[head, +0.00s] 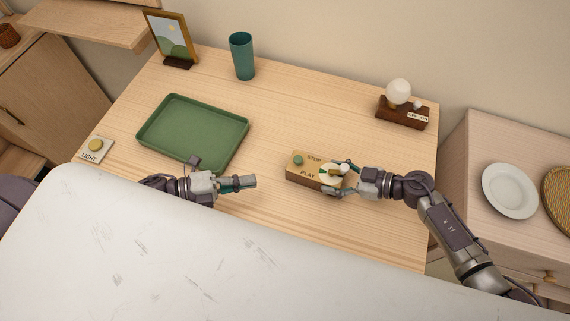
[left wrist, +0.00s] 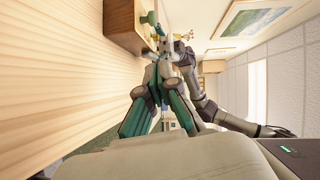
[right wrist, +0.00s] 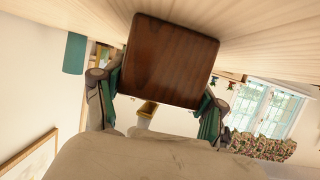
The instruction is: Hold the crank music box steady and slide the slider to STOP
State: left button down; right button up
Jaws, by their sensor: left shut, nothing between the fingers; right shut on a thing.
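The crank music box (head: 306,174) lies on the table right of centre in the head view. Its tan top carries the words STOP and PLAY, a round green knob (head: 298,160) at its left end and a pale disc at its right end. My right gripper (head: 335,178) is shut on the box's right end, a finger on each side. In the right wrist view the box's dark wooden end (right wrist: 172,60) fills the space between the fingers. My left gripper (head: 254,181) is shut and empty, left of the box and apart from it. The left wrist view shows the box (left wrist: 122,25) beyond its fingers.
A green tray (head: 190,130) lies on the left of the table, behind my left arm. A teal cup (head: 242,56), a picture frame (head: 171,40) and a globe lamp (head: 398,92) stand along the back. A LIGHT button (head: 95,146) is at far left. The middle is clear.

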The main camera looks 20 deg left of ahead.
aim_at(298, 161)
pick_arm(q)
jog(key=x, duration=0.7)
jog(key=shift+w+d, duration=0.25)
jog(key=shift+w+d+f, duration=0.1)
jog(key=shift+w+d, duration=0.05)
jog(key=shift+w, duration=0.45)
jog(key=shift+w+d+f, duration=0.15)
jog(key=shift+w, duration=0.4)
jog(key=shift+w+d+f, duration=0.15)
jog(key=shift+w+f, duration=0.05)
jog(key=shift+w, duration=0.5)
